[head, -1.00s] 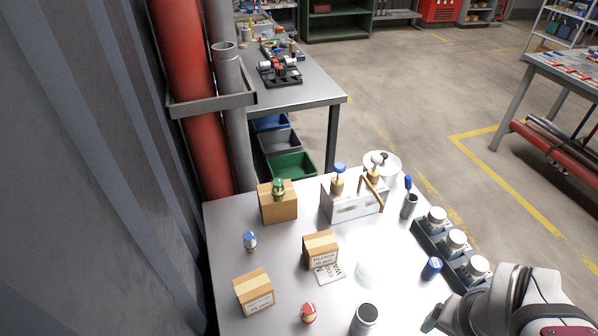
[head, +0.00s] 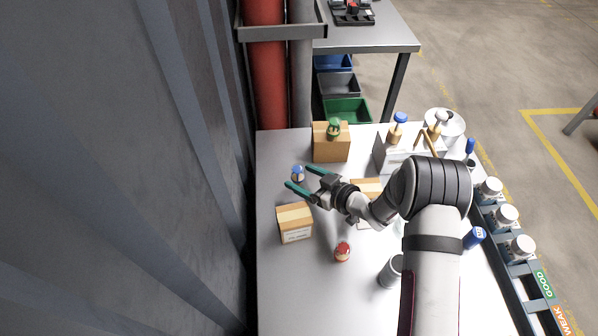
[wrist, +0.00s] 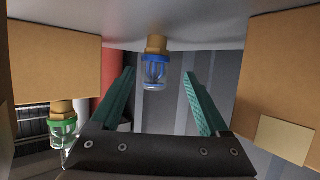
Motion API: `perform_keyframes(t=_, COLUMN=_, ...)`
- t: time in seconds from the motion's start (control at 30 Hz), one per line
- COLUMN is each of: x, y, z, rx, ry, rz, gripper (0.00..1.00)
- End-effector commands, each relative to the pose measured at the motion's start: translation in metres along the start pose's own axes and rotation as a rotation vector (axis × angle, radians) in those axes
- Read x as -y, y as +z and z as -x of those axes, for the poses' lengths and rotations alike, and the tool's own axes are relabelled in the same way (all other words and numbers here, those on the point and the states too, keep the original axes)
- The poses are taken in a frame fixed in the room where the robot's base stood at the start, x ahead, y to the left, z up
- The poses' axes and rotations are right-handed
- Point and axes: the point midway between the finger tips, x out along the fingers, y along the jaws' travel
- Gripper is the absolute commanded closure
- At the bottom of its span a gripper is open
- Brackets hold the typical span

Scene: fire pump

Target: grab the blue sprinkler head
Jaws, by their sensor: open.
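The blue sprinkler head (head: 298,173), with a brass base, stands on the table near its left edge. My gripper (head: 297,177) reaches left across the table with its two teal fingers spread and nothing held. In the wrist view, which looks upside down, the blue sprinkler head (wrist: 155,66) lies in the gap between the fingertips of my gripper (wrist: 159,71), about at their level and apart from both. I cannot tell how deep it is between them.
A cardboard box (head: 295,226) stands just in front of my gripper. Behind it, a green sprinkler head (head: 334,127) sits on another box (head: 330,148). A red sprinkler head (head: 342,252) stands nearer the front. A white stand (head: 395,158) is at the back.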

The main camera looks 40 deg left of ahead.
Motion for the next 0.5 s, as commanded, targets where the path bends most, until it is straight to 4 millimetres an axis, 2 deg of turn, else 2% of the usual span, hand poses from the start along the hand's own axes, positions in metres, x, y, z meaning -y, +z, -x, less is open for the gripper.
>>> perform_keyframes(t=0.3, x=-0.006, y=-0.005, z=-0.052, rx=0.001, ry=0.0, rz=0.001, gripper=0.21)
perform_keyframes(t=0.4, x=-0.007, y=-0.005, z=-0.061, rx=0.0, ry=0.001, rz=0.0, gripper=0.21)
perform_keyframes(t=0.5, x=-0.007, y=-0.005, z=-0.062, rx=0.001, ry=0.002, rz=-0.001, gripper=0.21)
